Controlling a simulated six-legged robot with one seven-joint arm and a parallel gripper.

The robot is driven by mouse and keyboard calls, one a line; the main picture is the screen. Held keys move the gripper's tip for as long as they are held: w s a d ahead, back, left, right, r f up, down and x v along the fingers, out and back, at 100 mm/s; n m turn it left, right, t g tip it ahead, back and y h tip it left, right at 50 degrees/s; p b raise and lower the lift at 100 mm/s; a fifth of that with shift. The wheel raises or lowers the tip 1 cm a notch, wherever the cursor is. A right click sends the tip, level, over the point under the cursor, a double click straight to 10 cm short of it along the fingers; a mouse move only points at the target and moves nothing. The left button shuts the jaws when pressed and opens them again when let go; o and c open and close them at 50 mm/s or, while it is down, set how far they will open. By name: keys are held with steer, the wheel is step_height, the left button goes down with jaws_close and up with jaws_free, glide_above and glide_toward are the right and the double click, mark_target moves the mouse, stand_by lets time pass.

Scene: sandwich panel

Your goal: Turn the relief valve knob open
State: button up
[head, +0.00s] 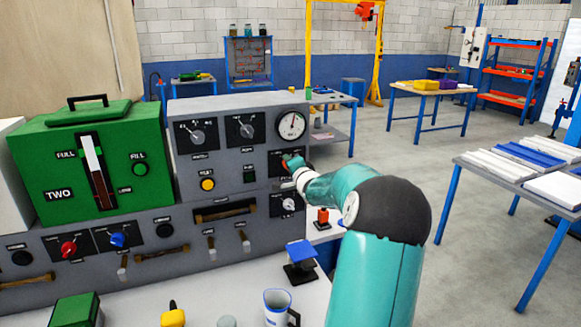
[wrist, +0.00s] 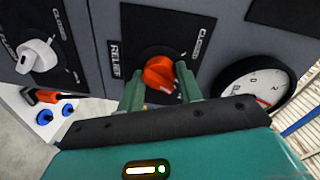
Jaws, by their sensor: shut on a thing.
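The relief valve knob (wrist: 160,72) is orange-red and sits on a black plate marked RELIEF and CLOSED in the wrist view. My gripper (wrist: 161,85) has one green finger on each side of the knob and is shut on it. In the head view my gripper (head: 291,164) reaches the right part of the grey panel (head: 222,165), just below the round gauge. It hides most of the knob there. The knob's exact pointing direction is hard to tell.
A white pressure gauge (head: 291,125) is close above the knob; it also shows in the wrist view (wrist: 255,90). A white knob (head: 289,204) is below it. A green tank box (head: 75,160) stands left. A mug (head: 277,307) and blue-topped stand (head: 300,257) are in front.

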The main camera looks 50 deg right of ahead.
steer(key=m, duration=0.3)
steer(key=shift+m, duration=0.3)
stand_by(0.3)
steer(key=o, duration=1)
steer(key=shift+s, duration=0.2)
steer(key=v, duration=1.3)
steer(key=shift+s+r, duration=0.2)
steer(key=shift+s, duration=0.1)
